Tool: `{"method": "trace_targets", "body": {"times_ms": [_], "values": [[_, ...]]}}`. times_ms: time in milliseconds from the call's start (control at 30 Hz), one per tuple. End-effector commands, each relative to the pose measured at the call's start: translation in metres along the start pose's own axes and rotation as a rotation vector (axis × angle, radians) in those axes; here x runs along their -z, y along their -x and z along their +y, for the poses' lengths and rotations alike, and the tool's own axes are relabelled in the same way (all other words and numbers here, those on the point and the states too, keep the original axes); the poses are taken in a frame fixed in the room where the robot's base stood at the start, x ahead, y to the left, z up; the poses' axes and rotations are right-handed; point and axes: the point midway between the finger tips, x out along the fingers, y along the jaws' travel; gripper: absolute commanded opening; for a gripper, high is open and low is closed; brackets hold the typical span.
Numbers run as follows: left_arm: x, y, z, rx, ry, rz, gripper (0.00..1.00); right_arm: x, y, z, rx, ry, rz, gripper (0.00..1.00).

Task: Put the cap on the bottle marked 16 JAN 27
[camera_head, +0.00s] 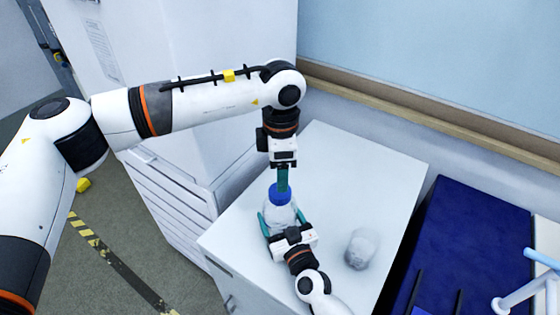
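A clear bottle (278,218) stands upright on the white cabinet top, with a blue cap (279,195) at its mouth. I cannot tell whether the cap is seated or just resting there. My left gripper (283,184) points straight down at the cap. Its green fingers show edge-on as one narrow strip ending at the cap's top, so their gap is hidden. My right gripper (281,223) comes from the front, its green fingers on both sides of the bottle's body. A second, whitish bottle (361,248) stands to the right with no blue cap visible. No date marking is readable.
The white cabinet top (345,165) is clear behind and right of the bottles. A dark blue surface (470,235) lies to the right, with a pale blue and white stand (525,290) at the edge. A wall with a wooden rail (430,112) runs along the back.

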Motion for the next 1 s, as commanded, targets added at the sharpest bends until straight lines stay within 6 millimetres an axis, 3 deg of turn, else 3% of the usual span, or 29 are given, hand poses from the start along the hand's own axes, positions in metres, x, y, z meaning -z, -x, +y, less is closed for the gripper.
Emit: {"method": "trace_targets", "body": {"times_ms": [700, 1000], "values": [[-0.001, 0.012, 0.001, 0.000, 1.703, 0.001, 0.64, 0.000, 0.000, 0.000, 0.000, 0.000, -0.001, 0.13], [-0.001, 0.014, 0.001, 0.000, 2.045, 0.001, 0.64, 0.000, 0.000, 0.000, 0.000, 0.000, -0.001, 0.13]]}}
